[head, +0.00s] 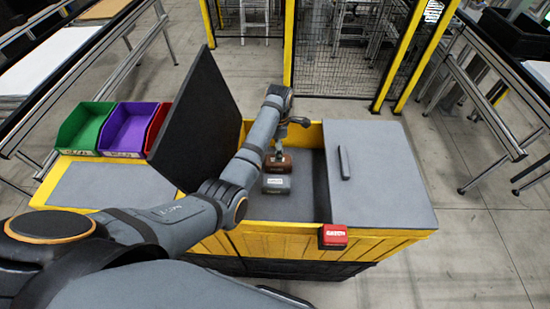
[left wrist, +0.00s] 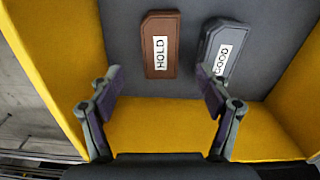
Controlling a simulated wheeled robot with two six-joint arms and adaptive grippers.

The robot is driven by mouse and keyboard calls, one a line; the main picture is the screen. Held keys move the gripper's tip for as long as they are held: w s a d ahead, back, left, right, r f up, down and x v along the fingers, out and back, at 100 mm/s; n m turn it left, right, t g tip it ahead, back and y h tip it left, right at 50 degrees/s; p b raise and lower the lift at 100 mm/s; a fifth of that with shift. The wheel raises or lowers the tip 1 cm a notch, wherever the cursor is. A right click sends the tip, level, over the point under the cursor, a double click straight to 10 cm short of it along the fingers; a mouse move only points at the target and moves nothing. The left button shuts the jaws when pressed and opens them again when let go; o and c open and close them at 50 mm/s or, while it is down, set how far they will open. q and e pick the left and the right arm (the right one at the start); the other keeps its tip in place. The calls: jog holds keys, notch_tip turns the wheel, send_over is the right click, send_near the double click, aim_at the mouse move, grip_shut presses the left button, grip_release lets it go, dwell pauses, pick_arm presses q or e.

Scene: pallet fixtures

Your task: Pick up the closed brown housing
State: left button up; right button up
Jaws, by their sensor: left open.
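The brown housing (head: 277,163) lies on the grey floor of the yellow pallet box, partly hidden by my gripper in the head view. In the left wrist view the brown housing (left wrist: 160,62) bears a white HOLD label and lies just beyond my fingertips. My left gripper (left wrist: 160,80) is open and empty, its two fingers spread wider than the housing. In the head view my left gripper (head: 280,148) hangs over the box by the housing. A grey housing (head: 276,184) labelled GOOD (left wrist: 222,46) lies next to the brown one. My right gripper is not in view.
The yellow box (head: 285,230) has walls around the housings. A dark raised lid panel (head: 208,115) stands at its left. A grey cover with a handle (head: 385,160) lies at the right. Green (head: 85,128), purple (head: 128,130) and red bins stand at the left. A red block (head: 333,236) sits on the front edge.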

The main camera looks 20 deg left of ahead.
aim_at(278, 164)
pick_arm(q)
notch_tip(278, 164, down, 4)
jog(key=shift+w+r, duration=0.1)
jog(key=shift+r, duration=0.1)
jog(key=shift+w+a+f, duration=0.15)
jog(key=shift+a+f, duration=0.15)
jog(key=shift+a, duration=0.15)
jog(key=f+b, duration=0.1)
jog(key=d+f+b, duration=0.1)
jog(key=f, duration=0.1)
jog(key=f+b, duration=0.1)
jog(key=f, duration=0.1)
jog(key=shift+s+d, duration=0.15)
jog(key=shift+s, duration=0.2)
jog(key=shift+w+a, duration=0.2)
jog(key=shift+a, duration=0.05)
jog(key=shift+s+d+r, duration=0.1)
jog(key=shift+s+r, duration=0.05)
jog(key=shift+r, duration=0.05)
jog(key=c, duration=1.4)
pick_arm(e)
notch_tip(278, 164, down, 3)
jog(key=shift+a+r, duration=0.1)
pick_arm(q)
jog(key=shift+o, duration=0.2)
